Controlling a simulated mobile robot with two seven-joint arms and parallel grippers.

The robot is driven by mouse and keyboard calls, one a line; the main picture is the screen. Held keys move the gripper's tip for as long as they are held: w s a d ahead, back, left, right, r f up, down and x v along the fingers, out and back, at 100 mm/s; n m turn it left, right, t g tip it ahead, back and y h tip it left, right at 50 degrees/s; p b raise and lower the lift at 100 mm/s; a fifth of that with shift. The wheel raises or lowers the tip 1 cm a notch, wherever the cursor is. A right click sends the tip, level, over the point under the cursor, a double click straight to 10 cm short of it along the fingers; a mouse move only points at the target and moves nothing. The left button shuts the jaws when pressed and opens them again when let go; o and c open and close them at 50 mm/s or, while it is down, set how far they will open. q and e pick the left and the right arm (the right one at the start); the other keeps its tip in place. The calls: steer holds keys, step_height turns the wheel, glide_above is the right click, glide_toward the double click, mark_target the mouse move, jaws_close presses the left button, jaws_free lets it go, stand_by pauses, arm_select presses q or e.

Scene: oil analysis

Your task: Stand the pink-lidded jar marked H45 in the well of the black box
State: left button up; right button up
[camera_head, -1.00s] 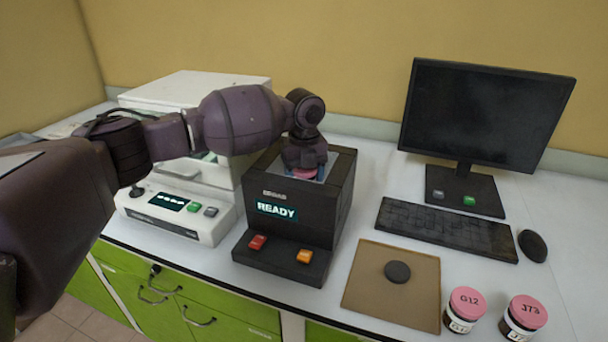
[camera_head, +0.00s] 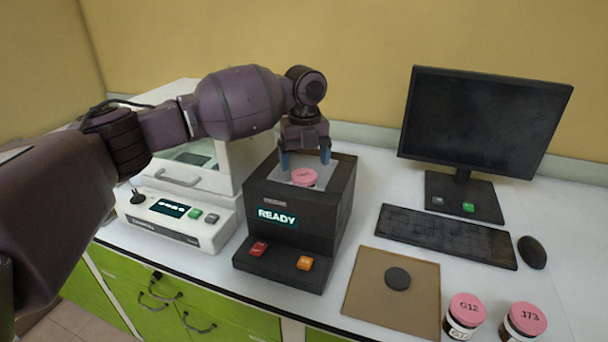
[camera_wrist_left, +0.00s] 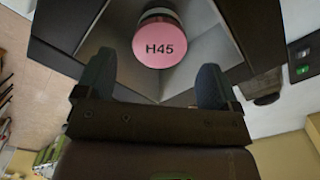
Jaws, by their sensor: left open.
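The pink-lidded jar marked H45 (camera_head: 304,177) stands in the well of the black box (camera_head: 287,240), its lid showing inside the square opening. In the left wrist view the lid (camera_wrist_left: 160,45) faces the camera and reads H45; the jar's body is mostly hidden. My left gripper (camera_head: 305,158) is above the box, fingers pointing down and spread. In the left wrist view its two fingers (camera_wrist_left: 153,85) are apart with the lid beyond them, and nothing is held. The box display reads READY. My right gripper is not in view.
Jars G12 (camera_head: 464,315) and JT3 (camera_head: 522,322) stand at the front right. A tan mat (camera_head: 372,305) with a dark disc (camera_head: 397,278) lies right of the box. A monitor (camera_head: 485,120), keyboard (camera_head: 445,237) and mouse (camera_head: 532,252) are behind. A white instrument (camera_head: 185,215) stands left.

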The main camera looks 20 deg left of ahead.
mark_target(304, 175)
arm_select(q)
step_height(304, 175, up, 6)
steer(key=shift+f, duration=0.15)
stand_by(0.6)
